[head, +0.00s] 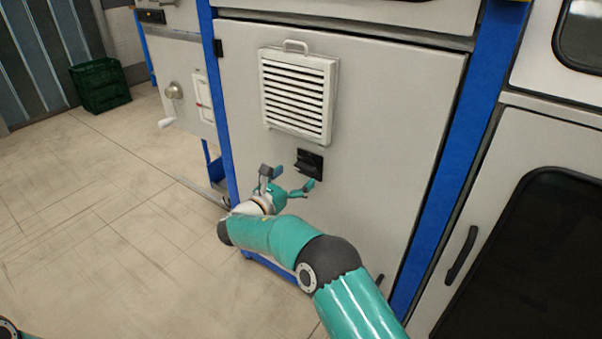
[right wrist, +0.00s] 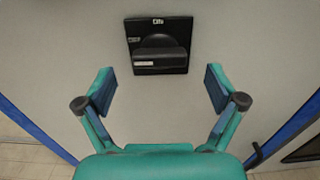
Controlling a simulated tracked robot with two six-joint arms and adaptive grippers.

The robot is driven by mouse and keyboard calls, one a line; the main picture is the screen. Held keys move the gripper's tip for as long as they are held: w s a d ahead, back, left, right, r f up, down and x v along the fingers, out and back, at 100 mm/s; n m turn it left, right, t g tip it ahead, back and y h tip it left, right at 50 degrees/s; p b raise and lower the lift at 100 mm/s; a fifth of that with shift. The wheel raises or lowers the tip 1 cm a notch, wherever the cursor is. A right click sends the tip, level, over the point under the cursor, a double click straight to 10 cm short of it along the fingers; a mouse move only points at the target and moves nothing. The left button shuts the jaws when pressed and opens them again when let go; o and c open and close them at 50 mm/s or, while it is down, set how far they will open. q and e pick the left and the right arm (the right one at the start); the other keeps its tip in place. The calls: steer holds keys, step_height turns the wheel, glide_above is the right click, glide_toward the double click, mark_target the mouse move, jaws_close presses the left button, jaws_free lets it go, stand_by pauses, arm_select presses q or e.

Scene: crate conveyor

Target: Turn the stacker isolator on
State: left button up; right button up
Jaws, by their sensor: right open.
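The stacker isolator (head: 309,163) is a small black rotary switch on the light grey cabinet door, below the white louvred vent. In the right wrist view the isolator (right wrist: 159,46) is a black square plate near the top, and its handle lies horizontally across it. Small white markings sit at the plate's top and left; I cannot read them surely. My right gripper (head: 287,179) is open and empty, just in front of and below the isolator. In the wrist view my right gripper (right wrist: 160,90) has its fingers spread wide, apart from the switch. My left gripper is not in view.
The vent (head: 298,94) with a top handle sticks out above the switch. Blue frame posts (head: 450,165) flank the door. A green crate (head: 100,85) stands at the back left. The tiled floor at left is clear.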

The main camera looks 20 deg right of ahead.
mark_target(303, 170)
steer(key=shift+x, duration=1.9)
steer(key=shift+a, duration=0.1)
steer(key=c, duration=1.1)
